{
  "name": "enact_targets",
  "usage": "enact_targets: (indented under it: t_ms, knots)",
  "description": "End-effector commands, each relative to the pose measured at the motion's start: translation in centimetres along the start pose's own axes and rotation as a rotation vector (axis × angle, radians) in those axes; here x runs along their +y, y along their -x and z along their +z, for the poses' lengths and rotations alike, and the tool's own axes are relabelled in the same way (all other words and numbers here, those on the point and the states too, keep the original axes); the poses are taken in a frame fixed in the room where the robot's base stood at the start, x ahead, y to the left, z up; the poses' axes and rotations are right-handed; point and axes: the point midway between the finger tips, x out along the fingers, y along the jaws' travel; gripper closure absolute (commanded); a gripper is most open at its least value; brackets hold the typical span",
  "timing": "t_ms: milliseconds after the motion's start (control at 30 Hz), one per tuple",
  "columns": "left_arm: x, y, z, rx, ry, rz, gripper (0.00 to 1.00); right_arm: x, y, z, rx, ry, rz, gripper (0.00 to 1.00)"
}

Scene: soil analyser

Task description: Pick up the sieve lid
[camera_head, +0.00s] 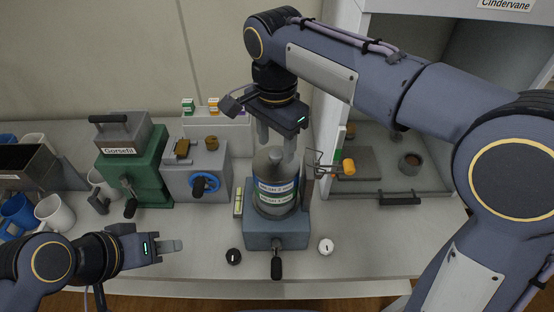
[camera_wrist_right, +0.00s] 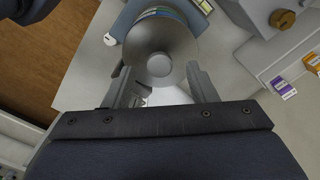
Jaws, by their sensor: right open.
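The sieve lid (camera_head: 272,160) is a grey domed cover on top of the sieve stack (camera_head: 277,190), which has labelled bands and stands on a blue-grey shaker base (camera_head: 278,236). In the right wrist view the lid (camera_wrist_right: 160,42) is a round grey disc with a small knob at its centre. My right gripper (camera_head: 277,146) is open and empty, pointing down just above the lid; its fingers (camera_wrist_right: 165,82) appear at the near side of the lid in the wrist view. My left gripper (camera_head: 180,245) is low at the left, away from the stack; its finger gap cannot be made out.
A green machine (camera_head: 135,170) and a grey unit with a blue handwheel (camera_head: 205,184) stand left of the stack. A wire holder with an orange knob (camera_head: 348,166) is close on the right. White mugs (camera_head: 54,212) are at far left. The front counter is mostly clear.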

Motion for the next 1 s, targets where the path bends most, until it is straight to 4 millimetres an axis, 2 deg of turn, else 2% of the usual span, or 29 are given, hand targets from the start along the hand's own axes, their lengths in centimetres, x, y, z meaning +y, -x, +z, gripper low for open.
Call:
enact_targets:
  t_ms: [133, 400, 800, 1000]
  knots:
    - [0.1, 0.1, -0.1, 0.000, 0.000, 0.000, 0.64, 0.0, -1.7, 0.0, 0.000, 0.000, 0.001, 0.48]
    - [0.1, 0.1, -0.1, 0.000, 0.000, 0.000, 0.64, 0.0, -2.1, 0.0, 0.000, 0.000, -0.001, 0.48]
    - [0.1, 0.1, -0.1, 0.000, 0.000, 0.000, 0.64, 0.0, -2.1, 0.0, -0.001, 0.001, -0.002, 0.99]
    - [0.1, 0.1, -0.1, 0.000, 0.000, 0.000, 0.64, 0.0, -2.1, 0.0, -0.001, 0.001, -0.002, 1.00]
